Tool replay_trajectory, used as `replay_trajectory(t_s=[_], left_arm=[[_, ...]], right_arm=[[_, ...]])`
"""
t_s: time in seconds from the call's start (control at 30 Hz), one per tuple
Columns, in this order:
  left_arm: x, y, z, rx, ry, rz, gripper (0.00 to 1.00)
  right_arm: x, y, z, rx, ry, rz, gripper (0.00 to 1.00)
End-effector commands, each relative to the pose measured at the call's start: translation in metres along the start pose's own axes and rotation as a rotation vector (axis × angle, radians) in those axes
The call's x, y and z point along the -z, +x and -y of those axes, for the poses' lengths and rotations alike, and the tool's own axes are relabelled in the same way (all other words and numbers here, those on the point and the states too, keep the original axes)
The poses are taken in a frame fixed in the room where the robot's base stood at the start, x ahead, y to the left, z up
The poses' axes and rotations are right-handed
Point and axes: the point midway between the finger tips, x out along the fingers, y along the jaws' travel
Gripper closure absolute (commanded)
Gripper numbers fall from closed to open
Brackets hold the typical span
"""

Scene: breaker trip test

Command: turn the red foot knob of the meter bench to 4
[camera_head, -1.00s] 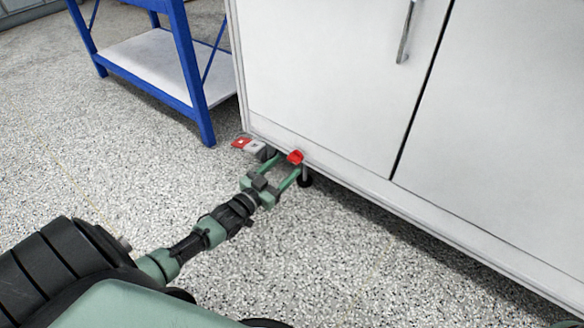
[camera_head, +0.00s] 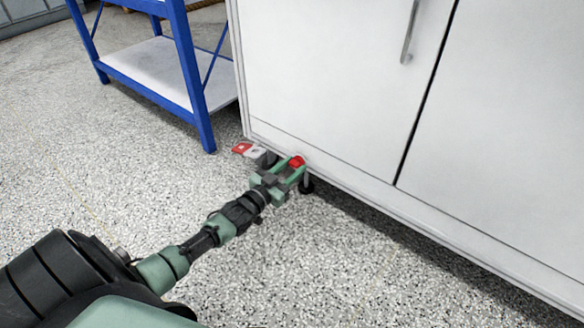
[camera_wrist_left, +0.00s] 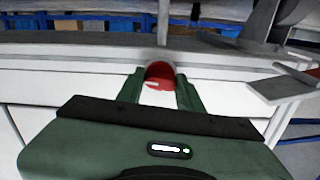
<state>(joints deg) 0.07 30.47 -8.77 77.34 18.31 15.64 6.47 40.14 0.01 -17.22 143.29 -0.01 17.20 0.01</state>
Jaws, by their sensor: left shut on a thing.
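The red foot knob (camera_head: 296,161) sits low at the near left corner of the white meter bench (camera_head: 330,90). My left gripper (camera_head: 291,168) is at the knob, with a finger on either side of it, and is shut on it. In the left wrist view the red knob (camera_wrist_left: 159,77) shows between the two green fingers (camera_wrist_left: 160,92), with a small white mark on it. I cannot read any number. My right gripper is not in view.
A red and grey pedal-like piece (camera_head: 250,150) sticks out from the bench's foot, just left of the gripper. A blue frame with a pale shelf (camera_head: 160,68) stands behind to the left. The speckled floor in front of the bench is clear.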

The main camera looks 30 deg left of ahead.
Motion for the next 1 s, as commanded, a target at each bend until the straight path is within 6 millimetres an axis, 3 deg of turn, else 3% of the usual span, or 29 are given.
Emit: replay_trajectory(t_s=[0.37,1.0], left_arm=[[0.002,0.000,0.001,0.001,-0.170,0.003,1.00],[0.000,0.000,0.000,0.001,-0.768,0.002,1.00]], right_arm=[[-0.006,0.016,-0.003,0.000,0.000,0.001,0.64],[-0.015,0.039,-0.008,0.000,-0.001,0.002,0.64]])
